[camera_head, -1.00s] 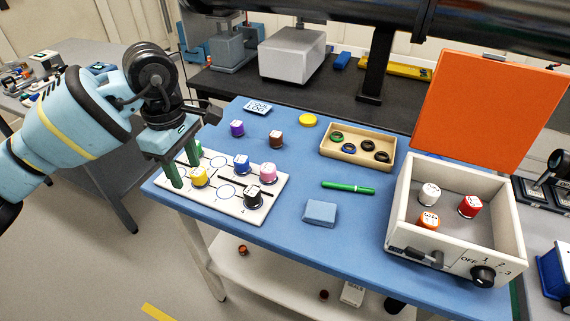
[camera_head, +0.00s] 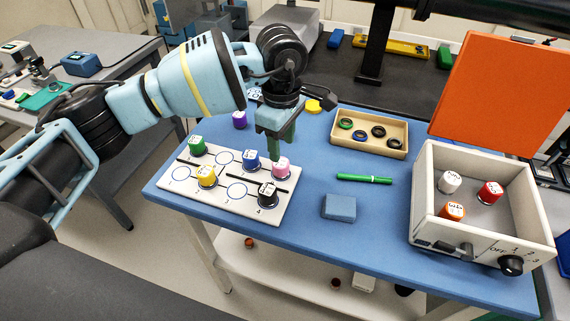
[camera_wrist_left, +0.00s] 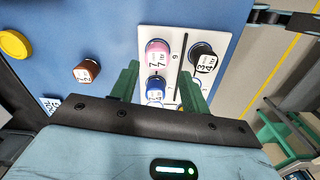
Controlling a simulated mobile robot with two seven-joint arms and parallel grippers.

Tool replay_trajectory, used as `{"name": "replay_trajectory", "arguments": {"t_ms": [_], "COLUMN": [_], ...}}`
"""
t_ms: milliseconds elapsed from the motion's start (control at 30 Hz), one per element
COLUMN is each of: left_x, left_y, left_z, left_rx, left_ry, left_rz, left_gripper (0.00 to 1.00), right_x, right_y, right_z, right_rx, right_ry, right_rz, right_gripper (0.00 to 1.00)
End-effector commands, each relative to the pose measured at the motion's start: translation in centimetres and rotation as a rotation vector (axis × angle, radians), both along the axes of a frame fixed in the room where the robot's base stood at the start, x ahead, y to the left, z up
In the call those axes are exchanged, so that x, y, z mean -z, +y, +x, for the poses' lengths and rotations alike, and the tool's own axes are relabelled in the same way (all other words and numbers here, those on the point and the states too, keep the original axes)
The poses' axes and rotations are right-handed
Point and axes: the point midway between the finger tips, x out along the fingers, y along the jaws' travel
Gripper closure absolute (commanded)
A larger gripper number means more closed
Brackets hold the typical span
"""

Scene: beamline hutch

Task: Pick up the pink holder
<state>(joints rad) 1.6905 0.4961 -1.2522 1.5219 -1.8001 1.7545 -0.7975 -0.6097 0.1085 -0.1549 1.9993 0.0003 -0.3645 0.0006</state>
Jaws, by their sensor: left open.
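The pink holder (camera_head: 281,166) stands upright on the white numbered board (camera_head: 189,202), near its right end, beside the blue holder (camera_head: 251,160) and behind the black holder (camera_head: 268,194). My left gripper (camera_head: 276,150) is open above and just behind the pink holder, pointing down. In the left wrist view the pink holder (camera_wrist_left: 157,54) lies beyond the green fingers, in line with the gap between them, and the blue holder (camera_wrist_left: 155,90) sits between the fingers as seen there. Nothing is held. My right gripper does not show.
Green (camera_head: 197,146) and yellow (camera_head: 207,176) holders stand on the board. A brown holder (camera_wrist_left: 87,70) stands off it. A blue block (camera_head: 339,207), a green pen (camera_head: 364,179), a ring tray (camera_head: 402,153) and an open white box (camera_head: 425,215) with an orange lid (camera_head: 500,95) lie rightward.

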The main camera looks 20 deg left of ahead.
Motion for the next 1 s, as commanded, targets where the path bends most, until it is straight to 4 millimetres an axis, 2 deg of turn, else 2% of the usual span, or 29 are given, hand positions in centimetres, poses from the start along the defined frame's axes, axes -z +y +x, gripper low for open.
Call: {"name": "replay_trajectory", "arguments": {"t_ms": [167,367,567,900,1000], "left_x": [0.5,2.4,2.9,7.2,7.7], "left_y": [0.0,0.1,0.2,0.6,0.6], "left_z": [0.0,0.0,0.1,0.4,0.4], "left_rx": [-0.001,-0.001,-0.001,0.000,0.000], "left_ry": [0.002,0.002,0.001,0.002,0.001], "left_rz": [0.000,0.001,0.001,0.000,0.001], "left_gripper": [0.54,0.54,0.54,0.54,0.54], "right_x": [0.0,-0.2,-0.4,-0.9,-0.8], "right_y": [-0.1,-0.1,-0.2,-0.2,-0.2], "right_z": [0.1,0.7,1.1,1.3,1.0], "right_rx": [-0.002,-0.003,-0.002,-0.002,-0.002], "right_ry": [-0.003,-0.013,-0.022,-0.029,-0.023], "right_rz": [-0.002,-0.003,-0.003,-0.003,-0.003], "right_gripper": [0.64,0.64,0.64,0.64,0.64]}}
